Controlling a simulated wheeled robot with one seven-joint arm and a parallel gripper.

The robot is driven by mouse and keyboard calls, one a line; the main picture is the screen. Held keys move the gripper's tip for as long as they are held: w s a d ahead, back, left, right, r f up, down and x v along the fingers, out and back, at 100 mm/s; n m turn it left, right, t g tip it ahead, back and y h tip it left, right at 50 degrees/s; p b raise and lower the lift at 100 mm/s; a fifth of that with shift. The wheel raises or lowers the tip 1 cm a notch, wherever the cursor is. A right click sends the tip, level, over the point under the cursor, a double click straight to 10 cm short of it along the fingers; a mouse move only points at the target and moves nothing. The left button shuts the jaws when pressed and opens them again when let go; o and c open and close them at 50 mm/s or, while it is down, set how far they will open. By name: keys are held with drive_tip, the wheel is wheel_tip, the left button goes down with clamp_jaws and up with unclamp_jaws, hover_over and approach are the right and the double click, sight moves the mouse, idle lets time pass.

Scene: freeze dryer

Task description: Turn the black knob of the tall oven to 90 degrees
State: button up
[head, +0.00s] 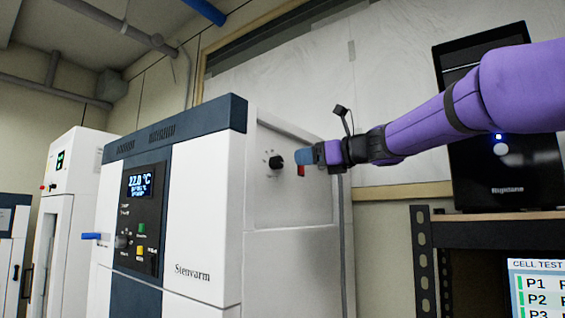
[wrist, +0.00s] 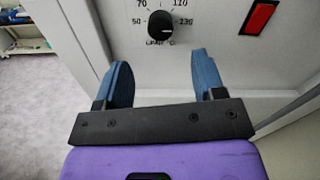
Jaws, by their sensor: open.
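The tall oven (head: 206,199) is white with a dark blue top edge and front strip. Its black knob (head: 276,162) is on the side panel, with a printed scale around it. In the wrist view the knob (wrist: 161,25) is near the top centre, with numbers such as 50, 70, 110 and 130 around it. My gripper (head: 312,156) is to the right of the knob in the head view. In the wrist view its two blue fingers (wrist: 163,72) are apart and empty, and the knob lies just beyond the gap between them, not touched.
A red switch (wrist: 260,17) is on the same panel, right of the knob. A blue handle (head: 91,236) sticks out at the oven's front. A grey cable runs down beside the oven.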

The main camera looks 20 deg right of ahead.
sight(281, 161)
drive_tip(key=x, duration=0.8)
drive_tip(key=shift+w+a, duration=0.15)
drive_tip(key=shift+w, duration=0.05)
drive_tip(key=c, duration=0.9)
